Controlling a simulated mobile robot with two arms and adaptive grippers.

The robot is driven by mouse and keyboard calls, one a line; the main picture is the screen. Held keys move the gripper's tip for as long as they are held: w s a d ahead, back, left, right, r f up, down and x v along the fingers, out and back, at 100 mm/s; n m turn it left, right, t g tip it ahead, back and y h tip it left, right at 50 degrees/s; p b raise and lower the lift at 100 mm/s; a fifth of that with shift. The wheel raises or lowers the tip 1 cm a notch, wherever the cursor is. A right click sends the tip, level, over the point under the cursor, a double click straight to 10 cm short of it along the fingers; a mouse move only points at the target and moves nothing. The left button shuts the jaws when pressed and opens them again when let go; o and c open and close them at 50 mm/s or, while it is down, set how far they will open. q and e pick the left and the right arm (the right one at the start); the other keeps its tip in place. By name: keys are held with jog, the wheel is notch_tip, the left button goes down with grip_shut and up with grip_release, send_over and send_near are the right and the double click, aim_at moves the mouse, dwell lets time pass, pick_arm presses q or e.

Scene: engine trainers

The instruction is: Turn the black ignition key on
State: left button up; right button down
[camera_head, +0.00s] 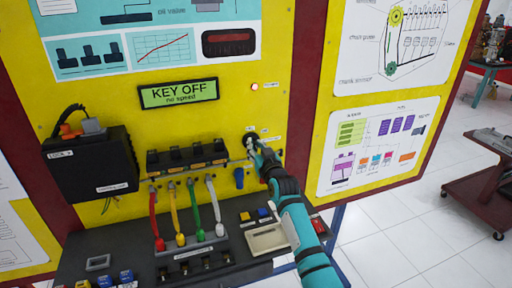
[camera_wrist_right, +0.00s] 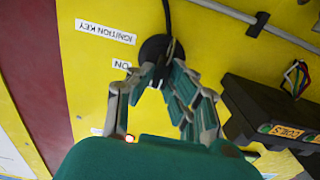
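The black ignition key (camera_wrist_right: 156,48) sits on the yellow panel beside the "IGNITION KEY" and "ON" labels, seen in the right wrist view. My right gripper (camera_wrist_right: 162,72) has its fingertips drawn close together at the key and appears shut on it. The fingers hide most of the key, so its turn angle cannot be told. In the head view my right gripper (camera_head: 252,143) reaches up to the panel at the key's place. The display (camera_head: 178,93) reads "KEY OFF, no speed". My left gripper is not in view.
Left of my right gripper are a row of black coils (camera_head: 188,157) with coloured cables and a black box (camera_head: 92,165). A small lit lamp (camera_head: 254,86) is above the gripper. A dark bench (camera_head: 130,245) juts out below. A red cart (camera_head: 482,185) stands at right.

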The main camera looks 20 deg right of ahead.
dwell(0.4)
jog(key=m, duration=0.6)
jog(key=shift+d+m, duration=0.2)
jog(key=shift+m, duration=0.1)
jog(key=m, duration=0.5)
jog(key=shift+d+f+p, duration=0.1)
jog(key=shift+f+p, duration=0.1)
jog(key=shift+p, duration=0.2)
jog(key=shift+m, duration=0.3)
jog(key=c, duration=1.3)
grip_release()
